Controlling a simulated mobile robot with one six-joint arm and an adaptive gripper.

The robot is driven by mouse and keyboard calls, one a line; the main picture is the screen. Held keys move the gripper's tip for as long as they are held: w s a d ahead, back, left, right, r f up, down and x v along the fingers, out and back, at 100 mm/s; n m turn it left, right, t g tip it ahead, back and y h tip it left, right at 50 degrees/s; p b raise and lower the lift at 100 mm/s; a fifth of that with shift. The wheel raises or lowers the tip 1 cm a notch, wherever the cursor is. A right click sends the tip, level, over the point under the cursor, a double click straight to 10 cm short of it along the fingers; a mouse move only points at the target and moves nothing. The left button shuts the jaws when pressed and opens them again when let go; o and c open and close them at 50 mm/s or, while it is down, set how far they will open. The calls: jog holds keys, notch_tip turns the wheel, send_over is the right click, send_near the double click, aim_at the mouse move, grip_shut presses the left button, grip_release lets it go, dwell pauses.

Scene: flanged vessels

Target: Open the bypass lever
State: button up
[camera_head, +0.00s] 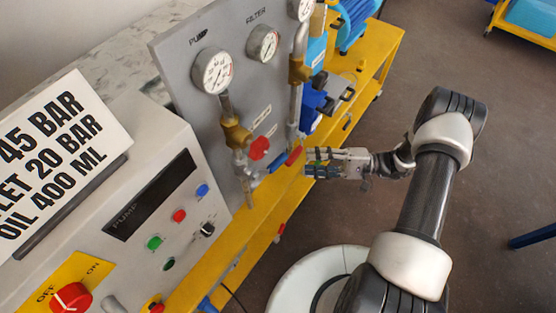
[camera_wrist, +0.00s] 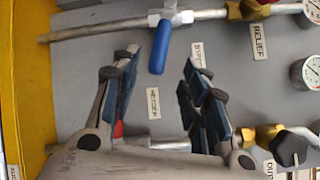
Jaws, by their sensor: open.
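A blue-handled lever (camera_wrist: 160,47) sits on a valve fitting on the upper pipe in the wrist view. Its handle stands roughly crosswise to that pipe and points down between my fingertips. A small label beside it, partly blurred, may read bypass. The same blue handle shows at the foot of the grey panel in the head view (camera_head: 278,163). My gripper (camera_wrist: 159,62) is open, with a finger on each side of the handle's end and visible gaps. In the head view my gripper (camera_head: 310,161) faces the panel from the right.
A red handle (camera_head: 294,156) is close to my fingertips; in the wrist view my left finger mostly hides it. A red knob (camera_head: 259,148), brass fittings and gauges (camera_head: 212,71) are on the panel. The yellow bench edge (camera_head: 245,228) runs below.

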aim_at(283, 162)
jog(key=a, duration=1.1)
jog(key=shift+w, duration=0.35)
jog(key=shift+c, duration=0.3)
grip_shut()
